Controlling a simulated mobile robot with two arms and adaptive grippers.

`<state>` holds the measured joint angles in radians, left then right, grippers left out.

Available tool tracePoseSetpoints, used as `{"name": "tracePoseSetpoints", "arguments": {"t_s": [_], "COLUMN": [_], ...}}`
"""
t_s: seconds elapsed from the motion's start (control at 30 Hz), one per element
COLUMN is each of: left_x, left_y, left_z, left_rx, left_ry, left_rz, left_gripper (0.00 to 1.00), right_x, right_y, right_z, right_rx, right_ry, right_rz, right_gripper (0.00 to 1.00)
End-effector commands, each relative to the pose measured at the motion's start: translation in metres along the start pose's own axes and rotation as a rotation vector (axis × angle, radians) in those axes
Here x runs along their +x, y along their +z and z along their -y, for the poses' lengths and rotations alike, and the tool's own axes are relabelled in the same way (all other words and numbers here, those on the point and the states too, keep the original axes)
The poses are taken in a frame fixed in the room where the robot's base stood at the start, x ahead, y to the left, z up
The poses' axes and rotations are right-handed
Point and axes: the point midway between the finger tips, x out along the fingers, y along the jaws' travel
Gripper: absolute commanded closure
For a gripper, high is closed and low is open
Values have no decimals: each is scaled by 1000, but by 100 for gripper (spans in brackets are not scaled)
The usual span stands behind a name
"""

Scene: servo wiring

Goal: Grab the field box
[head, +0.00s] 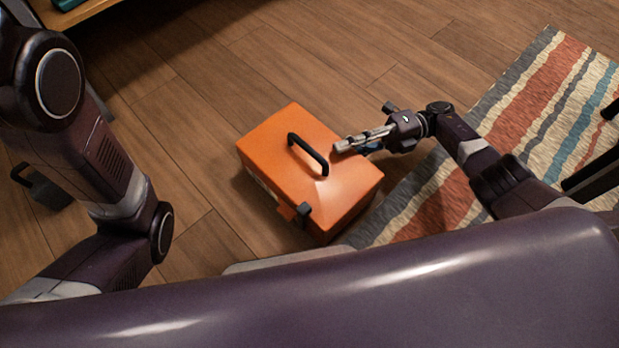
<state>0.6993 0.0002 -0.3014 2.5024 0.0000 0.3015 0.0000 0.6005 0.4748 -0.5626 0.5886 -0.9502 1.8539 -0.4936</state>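The field box is an orange case (300,195) standing on the wood floor in the middle of the head view. Its black carry handle (309,153) stands up from the lid, and a dark latch (303,212) shows on the near side. My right gripper (342,146) reaches in from the right, over the box's right part, with its fingertips pointing left just beside the handle. The fingers do not appear to be around the handle. Their gap is too small to judge, and contact with the lid cannot be told. My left arm shows at the left, but its gripper is not visible.
A striped rug (435,205) lies right of the box, close to its right edge. Dark furniture legs (592,176) stand at the far right. A wooden shelf edge (75,14) is at top left. A dark object (42,188) sits at the left. Floor behind the box is clear.

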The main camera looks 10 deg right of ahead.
Motion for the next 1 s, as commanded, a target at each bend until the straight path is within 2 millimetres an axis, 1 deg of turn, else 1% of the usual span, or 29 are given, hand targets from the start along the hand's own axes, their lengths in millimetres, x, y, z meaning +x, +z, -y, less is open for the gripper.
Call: {"name": "tracePoseSetpoints", "arguments": {"t_s": [0.03,0.17,0.27,0.4,0.6,0.7,0.93,0.97,1.0], "left_x": [2,4,2,-4,-7,-8,-7,-7,-7], "left_y": [1,2,2,0,-1,-2,-2,-2,-2], "left_z": [0,1,0,0,-1,-2,-2,-2,-2], "left_rx": [0,1,1,1,1,1,1,1,1], "left_ry": [0,0,0,0,0,0,1,1,1], "left_rz": [0,1,2,2,2,2,2,2,2], "left_gripper": [18,18,18,18,18,18,18,18,18], "right_x": [6,18,26,43,65,70,71,71,71], "right_y": [-1,-1,-1,-1,0,0,0,0,0], "right_z": [-1,0,2,7,7,6,6,6,6], "right_rx": [0,-2,-1,-3,-3,-2,-2,-2,-2], "right_ry": [1,2,2,3,1,1,1,1,1], "right_rz": [-2,0,0,0,2,2,4,4,3], "right_gripper": [77,77,77,77,77,77,77,78,82]}}
